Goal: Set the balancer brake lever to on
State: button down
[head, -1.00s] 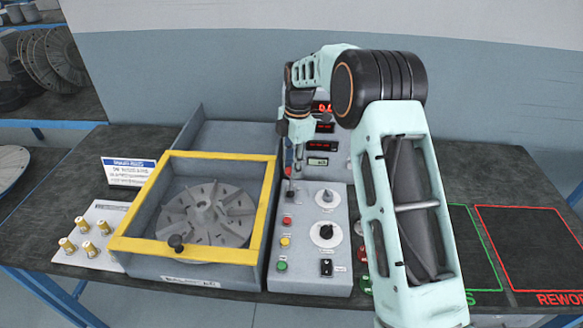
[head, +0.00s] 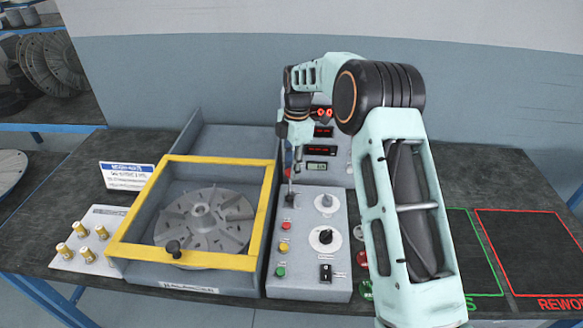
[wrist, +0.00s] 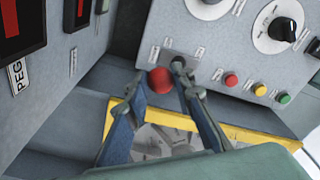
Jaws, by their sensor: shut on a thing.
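The balancer brake lever has a red ball knob (wrist: 160,80) and a dark base on the grey control panel (head: 337,273). In the wrist view the knob lies between the two fingers of my gripper (wrist: 163,88), which is shut on it. In the head view my gripper (head: 290,183) reaches down at the panel's upper left, and the lever is mostly hidden there. The small labels around the lever base are too blurred to read.
Red, amber and green buttons (head: 283,247) run down the panel beside two round dials (head: 325,238). A yellow-framed box (head: 118,242) with a finned rotor (head: 205,218) stands just left. Upright displays (head: 322,150) stand close behind my gripper.

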jog(key=c, duration=1.9)
grip_release()
jog(key=shift+w+d, duration=0.1)
jog(key=shift+w, duration=0.5)
jog(key=shift+c, duration=0.2)
jog(key=shift+o, duration=1.4)
jog(key=shift+w+f, duration=0.2)
jog(key=shift+f, duration=0.05)
jog(key=shift+s, duration=0.1)
jog(key=shift+s+r, duration=0.1)
notch_tip(320, 180, up, 12)
jog(key=shift+d, duration=0.35)
